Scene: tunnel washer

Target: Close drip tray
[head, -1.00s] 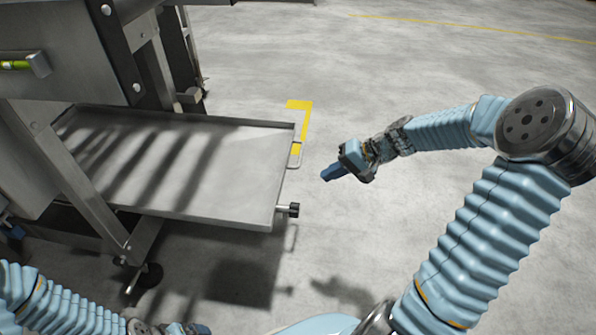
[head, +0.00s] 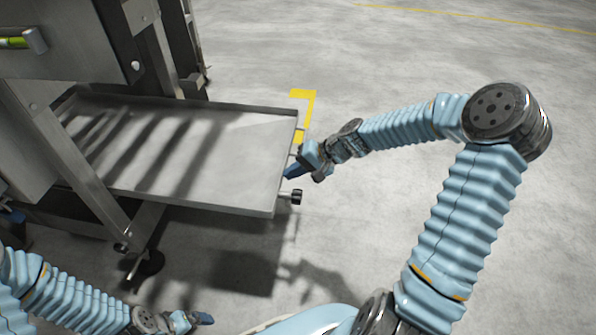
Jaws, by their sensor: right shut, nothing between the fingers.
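The drip tray (head: 225,160) is a shallow grey metal tray that sticks out to the right from under the washer. A handle (head: 301,128) and a black knob on a short rod (head: 296,197) are on its right end. My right gripper (head: 291,173) is shut and empty, its blue fingertips at the tray's right end by the handle, hiding part of it. I cannot tell whether they touch. My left gripper (head: 205,319) is low at the bottom of the view, apart from the tray. Its fingers are too small to read.
The washer frame (head: 70,155) with its legs stands at the left, around the tray's inner end. A green-tipped part (head: 15,43) shows on the washer's upper left. A yellow floor mark (head: 304,100) lies behind the tray. The floor to the right is clear.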

